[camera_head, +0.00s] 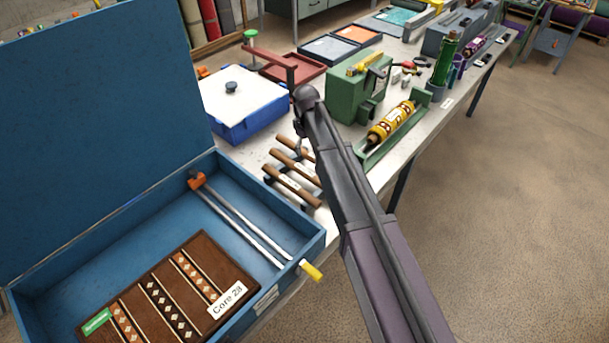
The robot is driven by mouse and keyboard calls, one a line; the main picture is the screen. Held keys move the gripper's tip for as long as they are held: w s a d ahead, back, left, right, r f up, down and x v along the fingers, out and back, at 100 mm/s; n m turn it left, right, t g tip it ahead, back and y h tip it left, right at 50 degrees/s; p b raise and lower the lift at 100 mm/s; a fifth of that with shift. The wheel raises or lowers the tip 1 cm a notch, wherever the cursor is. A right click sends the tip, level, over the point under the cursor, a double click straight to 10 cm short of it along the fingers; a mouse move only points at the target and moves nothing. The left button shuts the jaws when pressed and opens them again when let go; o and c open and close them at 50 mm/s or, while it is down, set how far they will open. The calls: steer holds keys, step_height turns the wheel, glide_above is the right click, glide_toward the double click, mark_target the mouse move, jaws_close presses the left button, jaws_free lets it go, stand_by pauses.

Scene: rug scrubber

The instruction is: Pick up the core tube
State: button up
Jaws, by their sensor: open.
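No tube in view carries a readable "core tube" label. Several brown cylinders (293,190) lie side by side on dark supports on the table, right of the blue case; they could be core tubes. A yellow patterned tube (390,125) lies in a green trough further right. My arm reaches in from the bottom right, and my gripper (298,150) points down over the brown cylinders. It is small and partly hidden by my wrist; it is open, and I see nothing held in it. The arm hides part of the cylinders' right ends.
An open blue case (310,240) in front holds a patterned brown rug piece (170,290) with a "Core" label and a metal two-rod tool (240,225). A blue-and-white box (240,105) and green machine (355,90) stand behind. Floor is clear at right.

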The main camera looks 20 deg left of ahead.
step_height(320, 180, down, 8)
steer(key=b, duration=0.7)
steer(key=shift+r, duration=0.25)
steer(key=shift+f, duration=0.1)
steer(key=f+b, duration=0.2)
steer(key=b, duration=0.1)
steer(key=shift+w+a+f, duration=0.2)
steer(key=shift+a+f, duration=0.05)
steer(key=shift+f, duration=0.15)
steer(key=shift+f+b, duration=1.05)
steer(key=shift+f, duration=0.05)
jaws_close()
